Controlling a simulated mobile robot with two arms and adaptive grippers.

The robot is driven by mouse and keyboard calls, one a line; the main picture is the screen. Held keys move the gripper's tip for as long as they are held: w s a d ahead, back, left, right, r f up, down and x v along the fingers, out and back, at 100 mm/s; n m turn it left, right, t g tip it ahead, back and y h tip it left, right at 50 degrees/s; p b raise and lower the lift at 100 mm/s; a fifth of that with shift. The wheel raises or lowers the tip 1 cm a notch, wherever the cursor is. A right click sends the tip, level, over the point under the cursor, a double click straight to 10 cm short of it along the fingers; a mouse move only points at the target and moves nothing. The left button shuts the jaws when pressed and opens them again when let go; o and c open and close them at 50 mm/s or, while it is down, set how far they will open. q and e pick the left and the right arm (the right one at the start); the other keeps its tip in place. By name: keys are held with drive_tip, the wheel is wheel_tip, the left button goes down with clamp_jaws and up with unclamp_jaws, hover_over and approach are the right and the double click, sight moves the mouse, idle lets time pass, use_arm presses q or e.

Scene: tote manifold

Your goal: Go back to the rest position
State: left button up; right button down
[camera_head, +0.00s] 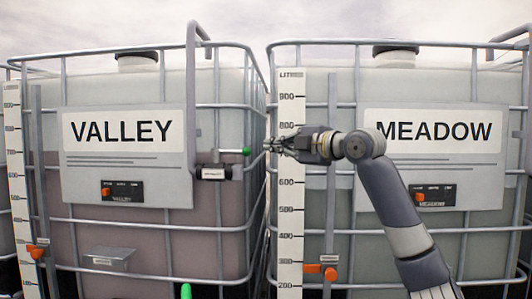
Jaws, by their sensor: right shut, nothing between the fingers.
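My right gripper (272,145) is shut and empty, its fingers pointing left in front of the gap between the two totes. Its arm comes up from the lower right and covers part of the MEADOW tote (474,232). The fingertips are close to a small green-tipped handle (246,151) on the pipe fitting at the VALLEY tote (215,240); I cannot tell whether they touch it. My left gripper is not in view.
A grey pipe (191,90) runs down the right side of the VALLEY tote. A green rod tip (186,291) shows at the bottom edge.

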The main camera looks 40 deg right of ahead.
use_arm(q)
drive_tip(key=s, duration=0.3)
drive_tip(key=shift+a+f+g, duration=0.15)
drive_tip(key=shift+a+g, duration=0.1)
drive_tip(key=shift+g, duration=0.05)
use_arm(e)
drive_tip(key=shift+w+d+f, duration=0.1)
drive_tip(key=shift+w, duration=0.1)
